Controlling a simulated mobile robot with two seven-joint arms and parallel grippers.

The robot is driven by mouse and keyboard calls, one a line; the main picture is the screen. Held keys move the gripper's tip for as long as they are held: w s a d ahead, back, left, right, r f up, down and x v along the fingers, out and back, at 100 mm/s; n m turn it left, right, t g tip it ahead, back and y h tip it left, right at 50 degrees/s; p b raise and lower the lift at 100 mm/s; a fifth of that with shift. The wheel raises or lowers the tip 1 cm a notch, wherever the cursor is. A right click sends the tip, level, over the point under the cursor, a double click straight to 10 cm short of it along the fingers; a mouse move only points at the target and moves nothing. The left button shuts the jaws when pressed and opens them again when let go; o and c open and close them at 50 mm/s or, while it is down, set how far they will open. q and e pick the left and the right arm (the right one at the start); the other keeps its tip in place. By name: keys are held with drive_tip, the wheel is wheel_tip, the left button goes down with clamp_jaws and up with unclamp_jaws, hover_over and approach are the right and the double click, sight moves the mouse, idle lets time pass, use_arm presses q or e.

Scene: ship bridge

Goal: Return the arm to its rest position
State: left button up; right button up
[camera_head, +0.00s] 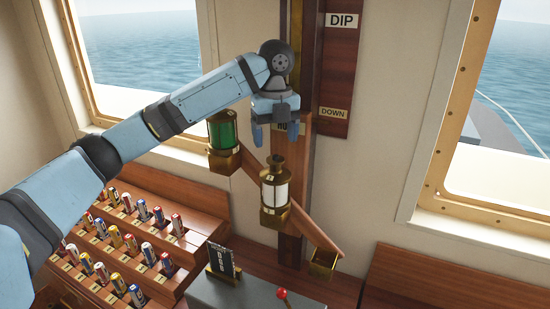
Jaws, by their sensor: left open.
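My left arm reaches in from the left, light blue with dark joints. Its gripper (275,130) hangs with the fingers pointing down and apart, and nothing shows between them. It is in front of the wooden post, just above a slanted wooden bar. A green lantern (222,134) sits at the bar's upper left end, to the left of the gripper. A brass lantern with a white glass (275,192) stands at the bar's middle, below the gripper. An empty-looking brass holder (323,264) is at the lower right end. My right gripper is not in view.
A stepped wooden rack (190,240) with several coloured cylinders fills the lower left. A grey box (245,294) with a red-knobbed lever (282,294) stands at the bottom middle. A board marked DIP and DOWN (338,65) is on the wall. Windows are on both sides.

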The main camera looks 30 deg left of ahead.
use_arm(q)
wheel_tip(320, 180, up, 7)
idle(0.3)
drive_tip(key=shift+s, duration=0.1)
idle(0.4)
